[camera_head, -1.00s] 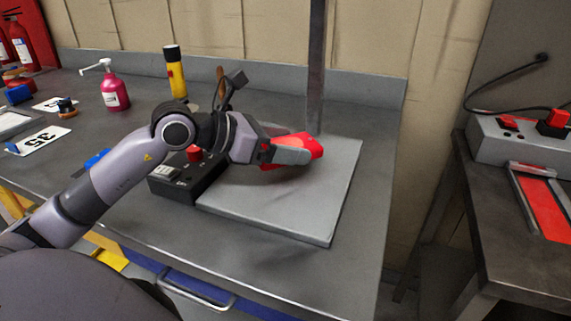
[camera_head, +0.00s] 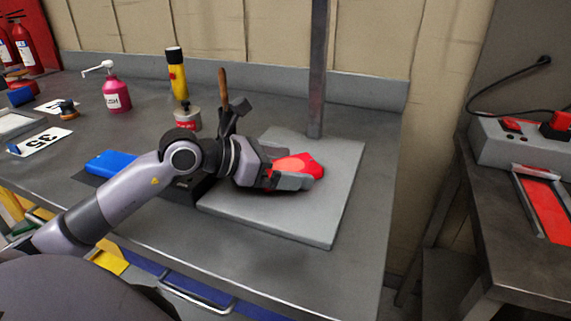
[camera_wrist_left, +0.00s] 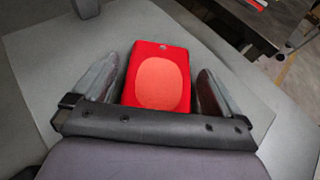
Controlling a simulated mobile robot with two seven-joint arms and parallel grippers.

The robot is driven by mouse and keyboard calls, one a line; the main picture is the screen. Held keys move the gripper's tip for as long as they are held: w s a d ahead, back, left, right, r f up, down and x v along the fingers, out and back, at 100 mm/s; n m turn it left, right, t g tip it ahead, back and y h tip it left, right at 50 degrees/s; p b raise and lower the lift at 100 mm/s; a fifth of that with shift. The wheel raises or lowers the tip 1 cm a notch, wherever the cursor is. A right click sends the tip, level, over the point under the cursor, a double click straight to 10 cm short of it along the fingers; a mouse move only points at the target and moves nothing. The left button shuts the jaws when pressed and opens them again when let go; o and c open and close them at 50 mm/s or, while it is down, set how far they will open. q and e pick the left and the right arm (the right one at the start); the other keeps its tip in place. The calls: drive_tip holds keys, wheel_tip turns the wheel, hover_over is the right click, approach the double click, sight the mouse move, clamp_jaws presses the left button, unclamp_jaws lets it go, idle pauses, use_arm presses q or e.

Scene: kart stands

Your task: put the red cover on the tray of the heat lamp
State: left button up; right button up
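The red cover (camera_head: 308,165), with a paler oval on its face, lies flat on the grey tray (camera_head: 285,222) of the heat lamp, left of the tray's middle and near the lamp's upright post (camera_head: 317,80). It also shows in the left wrist view (camera_wrist_left: 161,82). My left gripper (camera_head: 300,176) is low over the tray, with one finger on each side of the cover. In the left wrist view its fingers (camera_wrist_left: 160,85) stand apart with gaps beside the cover, so it looks open. The near finger hides part of the cover. My right gripper is not in view.
A blue block (camera_head: 110,162), a pink pump bottle (camera_head: 115,94), a yellow-and-black cylinder (camera_head: 177,75) and a small tin (camera_head: 188,118) stand left of the tray. A second bench (camera_head: 515,262) with a grey box (camera_head: 490,140) is at right.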

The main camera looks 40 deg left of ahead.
use_arm(q)
drive_tip(key=shift+r, duration=0.2)
drive_tip(key=shift+s+a, duration=0.2)
drive_tip(key=shift+s, duration=0.1)
drive_tip(key=shift+b+v, duration=0.5)
drive_tip(key=shift+v, duration=5.15)
